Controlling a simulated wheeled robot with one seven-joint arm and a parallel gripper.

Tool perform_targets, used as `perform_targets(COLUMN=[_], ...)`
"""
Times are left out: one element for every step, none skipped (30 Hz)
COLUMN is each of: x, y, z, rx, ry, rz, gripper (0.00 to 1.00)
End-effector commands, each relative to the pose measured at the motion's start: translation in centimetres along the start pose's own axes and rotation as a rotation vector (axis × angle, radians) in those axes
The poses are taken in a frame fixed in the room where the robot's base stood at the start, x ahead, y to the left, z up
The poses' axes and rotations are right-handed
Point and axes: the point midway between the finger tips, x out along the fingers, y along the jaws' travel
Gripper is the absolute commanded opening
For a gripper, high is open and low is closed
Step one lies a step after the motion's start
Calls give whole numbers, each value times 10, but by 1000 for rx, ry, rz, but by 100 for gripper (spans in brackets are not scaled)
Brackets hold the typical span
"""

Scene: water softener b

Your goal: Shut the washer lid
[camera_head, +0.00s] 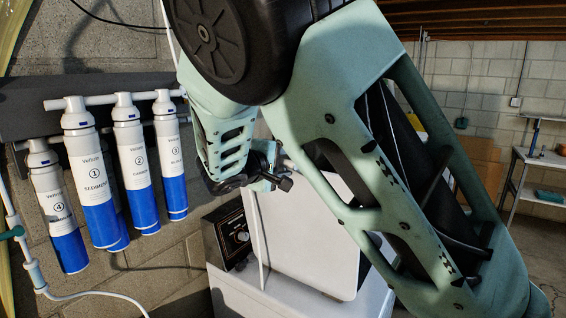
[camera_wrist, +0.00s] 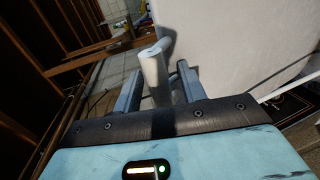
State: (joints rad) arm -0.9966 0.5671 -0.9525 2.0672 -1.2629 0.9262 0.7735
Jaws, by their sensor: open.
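The washer (camera_head: 235,292) is a white box at the bottom centre of the head view. Its white lid (camera_head: 310,240) stands raised, close to upright; my arm hides its upper right part. My gripper (camera_head: 284,174) is at the lid's upper left edge. In the wrist view the lid is the large pale panel (camera_wrist: 235,45) on the right. A pale bar-like piece (camera_wrist: 154,78) beside it stands between the two open fingers of my gripper (camera_wrist: 160,90). I cannot tell whether the fingers touch it.
A dark control panel (camera_head: 236,236) with a knob is at the washer's left. Several white and blue filter cartridges (camera_head: 92,175) hang on the block wall at left, with a white hose (camera_head: 95,296) below. A shelf table (camera_head: 540,160) stands far right.

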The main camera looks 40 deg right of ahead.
Motion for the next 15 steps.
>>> perform_targets(x=[0,0,0,0,0,0,0,0,0,0,0,0,0,0,1], y=[0,0,0,0,0,0,0,0,0,0,0,0,0,0,0], z=[0,0,0,0,0,0,0,0,0,0,0,0,0,0,0], rx=[0,0,0,0,0,0,0,0,0,0,0,0,0,0,1], ry=[0,0,0,0,0,0,0,0,0,0,0,0,-1,-1,-1], rz=[0,0,0,0,0,0,0,0,0,0,0,0,0,0,0], gripper=[41,41,33,24,16,5,0,0,0,0,0,0,0,0,0])
